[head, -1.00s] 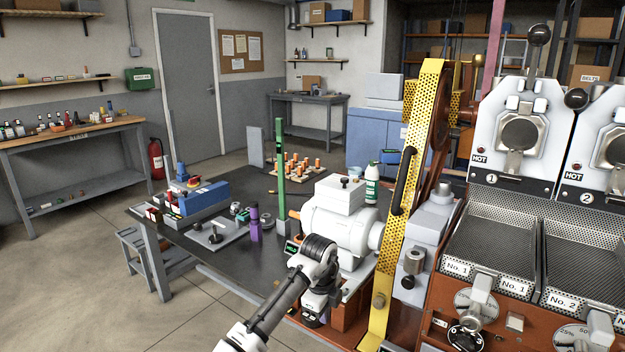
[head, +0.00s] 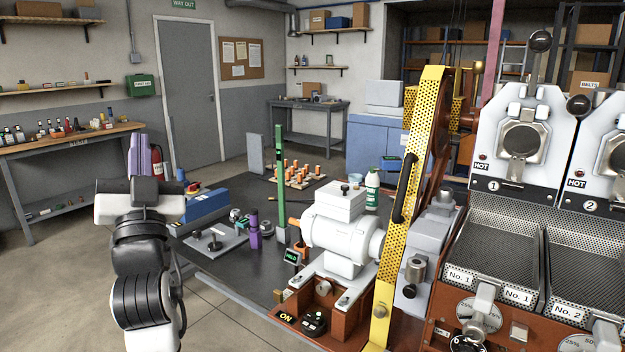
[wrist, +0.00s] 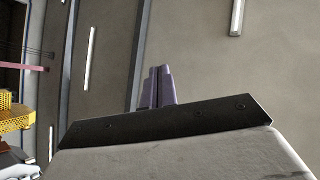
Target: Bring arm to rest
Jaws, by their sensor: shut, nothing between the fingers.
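My gripper (head: 140,142) is raised at the left of the head view, fingers pointing up, in front of the wooden shelf bench and fire extinguisher. In the wrist view its two purple-grey fingers (wrist: 157,88) are side by side, shut, with nothing between them. My arm is folded up below it at the lower left. The wrist view looks toward the ceiling, with light strips and a dark beam. Part of the dark table and the things on its left side are hidden behind my arm.
The yellow perforated guard (head: 405,200) and roaster stand further right. Open floor (head: 225,325) lies below.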

